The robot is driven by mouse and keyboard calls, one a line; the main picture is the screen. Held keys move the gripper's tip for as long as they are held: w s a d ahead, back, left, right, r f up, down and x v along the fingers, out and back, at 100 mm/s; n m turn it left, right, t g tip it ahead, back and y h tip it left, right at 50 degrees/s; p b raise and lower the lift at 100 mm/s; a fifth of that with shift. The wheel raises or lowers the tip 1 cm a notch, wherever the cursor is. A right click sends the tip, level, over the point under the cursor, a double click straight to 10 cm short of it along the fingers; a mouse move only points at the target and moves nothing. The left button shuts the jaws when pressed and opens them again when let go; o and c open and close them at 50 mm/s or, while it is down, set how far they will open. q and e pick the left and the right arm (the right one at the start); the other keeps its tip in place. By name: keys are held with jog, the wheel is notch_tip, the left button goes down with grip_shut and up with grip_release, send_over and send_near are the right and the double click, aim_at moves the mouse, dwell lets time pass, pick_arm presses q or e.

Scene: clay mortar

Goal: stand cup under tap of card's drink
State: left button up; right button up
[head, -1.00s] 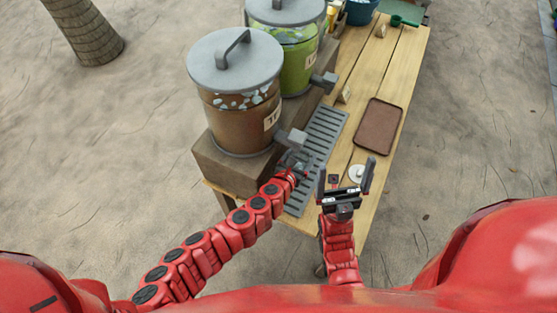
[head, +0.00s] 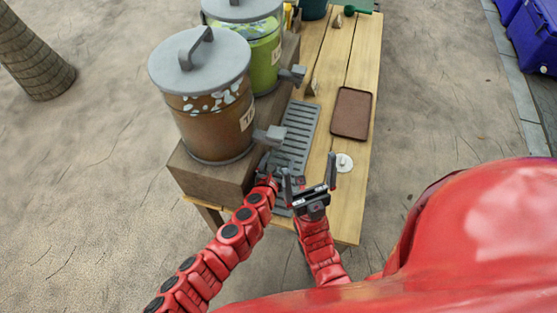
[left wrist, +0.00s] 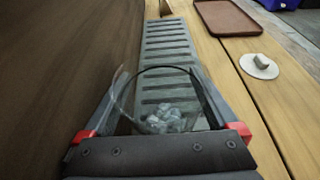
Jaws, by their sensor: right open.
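The clear cup (left wrist: 160,108) holds ice-like lumps and sits between my left gripper's fingers, which press on both sides of it. In the head view my left gripper (head: 268,168) is low beside the brown dispenser, just below its tap (head: 268,136), over the near end of the drip grate (head: 298,130); the cup is hard to make out there. The brown dispenser (head: 212,125) has a label starting "TE". A green dispenser (head: 262,55) with its own tap (head: 292,74) stands behind. A small tan card (head: 312,87) stands beside the grate, its writing unreadable. My right gripper (head: 309,184) is open and empty.
A brown tray (head: 351,113) and a white disc (head: 343,163) with a small piece on it lie on the wooden table (head: 345,205). A blue container (head: 313,8) and green item (head: 358,10) are at the far end. Blue bins (head: 535,35) stand far right.

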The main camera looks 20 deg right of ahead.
pick_arm(q)
jog(key=shift+d, duration=0.1)
jog(key=shift+r, duration=0.25)
jog(key=shift+s+a+r+p, duration=0.1)
jog(key=shift+s+a+p, duration=0.1)
jog(key=shift+p, duration=0.15)
jog(key=p+v, duration=0.2)
jog(key=v, duration=0.9)
jog(key=shift+s, duration=0.2)
jog(key=shift+a, duration=0.1)
